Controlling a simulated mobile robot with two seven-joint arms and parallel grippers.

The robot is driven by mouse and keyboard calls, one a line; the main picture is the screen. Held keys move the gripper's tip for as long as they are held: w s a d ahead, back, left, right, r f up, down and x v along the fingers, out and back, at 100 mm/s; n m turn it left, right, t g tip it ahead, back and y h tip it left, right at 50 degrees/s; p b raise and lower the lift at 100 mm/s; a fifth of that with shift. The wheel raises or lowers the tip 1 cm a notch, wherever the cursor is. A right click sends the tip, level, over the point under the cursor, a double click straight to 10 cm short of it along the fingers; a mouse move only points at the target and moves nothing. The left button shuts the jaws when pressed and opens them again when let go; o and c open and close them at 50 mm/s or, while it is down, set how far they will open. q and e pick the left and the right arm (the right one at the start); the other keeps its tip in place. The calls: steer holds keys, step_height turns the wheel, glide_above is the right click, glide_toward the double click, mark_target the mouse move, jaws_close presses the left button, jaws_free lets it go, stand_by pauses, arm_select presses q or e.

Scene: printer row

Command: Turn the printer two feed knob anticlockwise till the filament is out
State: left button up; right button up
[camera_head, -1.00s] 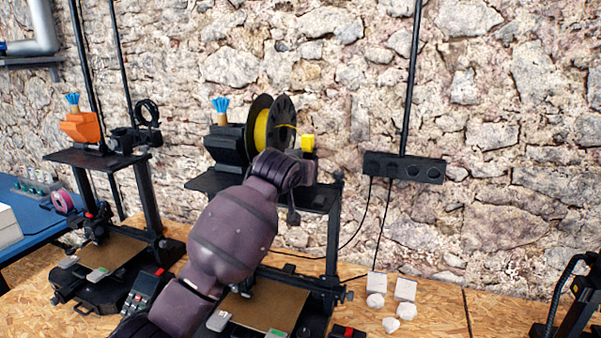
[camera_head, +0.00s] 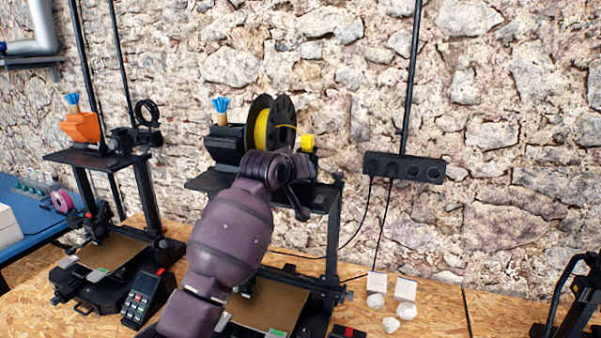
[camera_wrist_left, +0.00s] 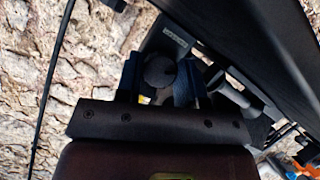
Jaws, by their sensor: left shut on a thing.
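Printer two (camera_head: 332,240) stands in the middle of the head view, partly covered by my left arm. A black spool with yellow filament (camera_head: 262,130) sits on its top. In the head view my wrist hides the knob and the fingertips. My right gripper is not in view.
Another printer (camera_head: 152,200) with an orange part (camera_head: 82,127) stands to the left. A black socket strip (camera_head: 404,167) hangs on the stone wall, with cables below. White blocks (camera_head: 404,289) lie on the bench (camera_head: 440,315) to the right, where some surface is free.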

arm_select(q)
steer(key=shift+a+n+h, duration=0.1)
steer(key=shift+n+h, duration=0.4)
steer(key=shift+n, duration=0.3)
steer(key=shift+f, duration=0.1)
steer(key=o, duration=0.9)
steer(key=b+v, duration=0.1)
steer(key=v, duration=1)
steer(key=shift+b, duration=0.35)
steer(key=shift+w, duration=0.1)
